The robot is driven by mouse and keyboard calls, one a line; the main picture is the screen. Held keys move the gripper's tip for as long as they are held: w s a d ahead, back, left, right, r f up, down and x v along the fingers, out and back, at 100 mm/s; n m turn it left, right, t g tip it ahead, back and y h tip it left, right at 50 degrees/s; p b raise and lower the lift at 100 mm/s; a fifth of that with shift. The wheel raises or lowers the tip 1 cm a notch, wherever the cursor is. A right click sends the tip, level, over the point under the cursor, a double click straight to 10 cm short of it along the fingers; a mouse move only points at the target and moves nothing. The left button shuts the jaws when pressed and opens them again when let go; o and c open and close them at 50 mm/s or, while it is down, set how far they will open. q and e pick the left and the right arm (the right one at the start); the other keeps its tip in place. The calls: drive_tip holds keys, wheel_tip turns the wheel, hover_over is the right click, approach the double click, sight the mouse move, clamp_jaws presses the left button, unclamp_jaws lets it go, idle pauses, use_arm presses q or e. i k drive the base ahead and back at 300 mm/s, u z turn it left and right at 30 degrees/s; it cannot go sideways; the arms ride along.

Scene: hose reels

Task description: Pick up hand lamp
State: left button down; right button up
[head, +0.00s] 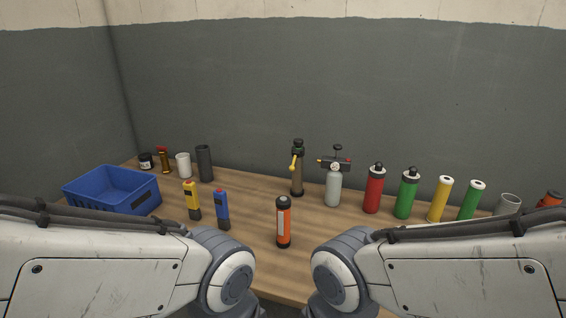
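The likely hand lamp (284,224) is an orange and black upright cylinder with a pale strip down its front. It stands near the front edge of the wooden table, at the centre of the head view, with nothing touching it. My two arms come in from the lower left and lower right, and their elbow joints sit on either side below the lamp. Neither gripper shows in this view.
A blue crate (83,200) stands at the left of the table (252,186). Yellow (191,199) and blue (222,209) handheld devices stand left of the lamp. Behind and right are a brass valve (297,170), grey bottle (333,188), red canister (374,192) and green canister (406,196).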

sight(283, 209)
drive_tip(key=u, duration=0.55)
drive_tip(key=i, duration=0.85)
drive_tip(key=u, duration=0.1)
